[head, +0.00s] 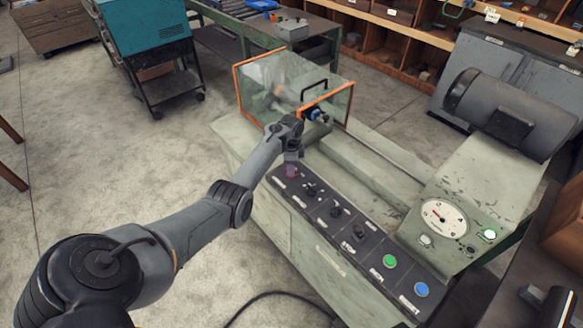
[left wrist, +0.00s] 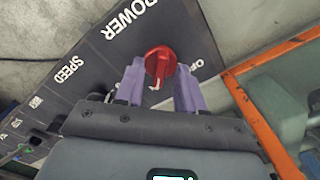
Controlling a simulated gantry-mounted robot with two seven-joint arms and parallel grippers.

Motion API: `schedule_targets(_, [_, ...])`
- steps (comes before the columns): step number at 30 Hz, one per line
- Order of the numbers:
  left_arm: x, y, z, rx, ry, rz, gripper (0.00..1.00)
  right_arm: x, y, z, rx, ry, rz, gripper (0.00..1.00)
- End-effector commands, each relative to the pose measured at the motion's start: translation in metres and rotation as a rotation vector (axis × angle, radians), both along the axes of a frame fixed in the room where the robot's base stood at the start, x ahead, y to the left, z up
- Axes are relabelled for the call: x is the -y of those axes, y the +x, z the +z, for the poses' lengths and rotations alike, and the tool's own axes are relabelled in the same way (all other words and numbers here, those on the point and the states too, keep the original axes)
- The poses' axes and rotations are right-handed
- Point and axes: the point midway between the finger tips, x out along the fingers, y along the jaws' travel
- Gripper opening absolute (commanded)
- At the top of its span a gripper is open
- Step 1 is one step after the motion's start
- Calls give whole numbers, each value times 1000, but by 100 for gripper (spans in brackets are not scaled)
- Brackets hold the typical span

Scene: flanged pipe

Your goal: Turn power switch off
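The power switch is a red rotary knob (left wrist: 158,62) on the dark control panel, beside the label POWER. A raised ridge crosses the knob, and a label starting with O is partly hidden by a finger. My left gripper (left wrist: 158,84) has its purple fingers apart, one on each side of the knob; I cannot tell whether they touch it. In the head view my left gripper (head: 291,160) is over the panel's far left end and mostly covers the knob. My right gripper is not in view.
The panel (head: 318,215) carries several black knobs, a green button (head: 390,261) and a blue button (head: 421,289). A clear guard (head: 260,78) with orange edges stands close to my left gripper. A gauge (head: 444,217) and a motor (head: 510,105) are to the right.

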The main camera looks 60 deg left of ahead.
Motion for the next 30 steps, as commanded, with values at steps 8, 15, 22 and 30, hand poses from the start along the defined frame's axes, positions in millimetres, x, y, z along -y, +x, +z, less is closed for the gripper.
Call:
schedule_targets(8, [0, 0, -2, 0, 0, 0, 38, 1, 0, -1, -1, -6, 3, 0])
schedule_targets(15, [0, 0, -2, 0, 0, 1, 9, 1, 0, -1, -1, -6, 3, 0])
schedule_targets(22, [0, 0, -2, 0, 0, 1, 0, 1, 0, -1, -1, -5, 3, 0])
schedule_targets(30, [0, 0, 0, -1, -1, 43, 0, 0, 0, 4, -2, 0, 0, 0])
